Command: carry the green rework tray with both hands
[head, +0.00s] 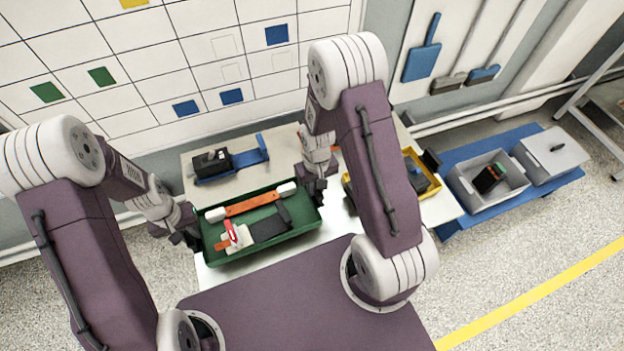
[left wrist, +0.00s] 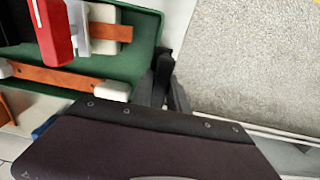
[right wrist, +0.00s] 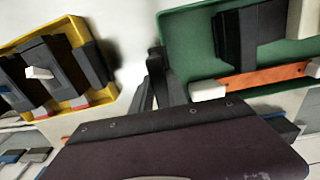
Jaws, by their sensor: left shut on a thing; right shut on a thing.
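The green rework tray (head: 272,241) is in front of me at the bench, with both grippers at its short sides. It holds an orange bar with white ends (head: 252,204), a dark flat piece (head: 270,227) and a white part with a red lever (head: 234,235). My left gripper (head: 190,238) is shut on the tray's left wall; the left wrist view shows the dark fingers at the green rim (left wrist: 163,80). My right gripper (head: 318,190) is shut on the right wall, which also shows in the right wrist view (right wrist: 172,50). I cannot tell whether the tray touches the bench.
A black device on a blue stand (head: 225,162) is behind the tray. A yellow tray (head: 425,172) with dark breakers stands to the right. Further right, grey bins (head: 488,184) sit on a blue bench (head: 470,158). A tiled wall panel (head: 150,60) rises behind.

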